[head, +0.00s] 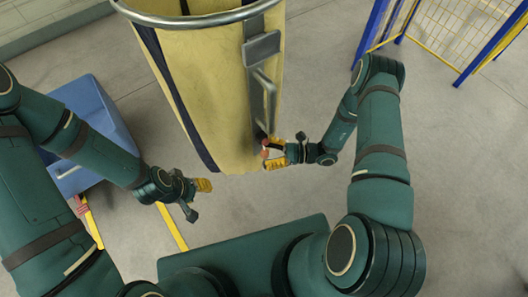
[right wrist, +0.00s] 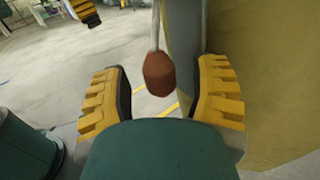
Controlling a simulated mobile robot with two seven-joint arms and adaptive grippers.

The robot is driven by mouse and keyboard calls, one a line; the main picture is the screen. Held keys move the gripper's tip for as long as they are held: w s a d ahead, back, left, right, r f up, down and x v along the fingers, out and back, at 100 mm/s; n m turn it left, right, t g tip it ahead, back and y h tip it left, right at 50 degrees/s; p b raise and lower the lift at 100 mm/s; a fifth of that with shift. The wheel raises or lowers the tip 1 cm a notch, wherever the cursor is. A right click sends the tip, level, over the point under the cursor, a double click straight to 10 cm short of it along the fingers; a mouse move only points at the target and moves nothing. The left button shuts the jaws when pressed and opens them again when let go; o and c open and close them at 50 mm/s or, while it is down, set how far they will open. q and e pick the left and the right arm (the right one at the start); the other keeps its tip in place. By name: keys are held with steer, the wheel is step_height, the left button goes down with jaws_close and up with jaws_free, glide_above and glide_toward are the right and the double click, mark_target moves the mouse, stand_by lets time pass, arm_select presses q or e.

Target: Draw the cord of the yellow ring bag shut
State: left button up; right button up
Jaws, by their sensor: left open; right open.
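The yellow bag (head: 205,90) hangs from a metal ring (head: 200,20) at the top of the head view. It has dark vertical stripes, with a grey plate and metal bracket on its right side. A reddish-brown knob (right wrist: 159,74) hangs on a thin grey cord (right wrist: 155,25). My right gripper (head: 274,153) is open beside the bag's lower right side. In the right wrist view the knob lies between its spread yellow fingers (right wrist: 162,98), with visible gaps on both sides. My left gripper (head: 198,198) is open and empty, below and left of the bag. The bag's mouth is not clearly visible.
A blue bin (head: 95,125) stands on the floor at left, behind my left arm. A blue and yellow mesh frame (head: 450,30) stands at upper right. Yellow lines (head: 172,228) mark the grey floor. The floor right of my right arm is clear.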

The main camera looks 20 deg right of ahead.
steer(key=shift+w+a, duration=0.15)
steer(key=shift+a, duration=0.4)
jaws_close()
step_height(320, 180, down, 11)
steer(key=b, duration=0.9)
steer(key=shift+r, duration=0.15)
steer(key=shift+d, duration=0.1)
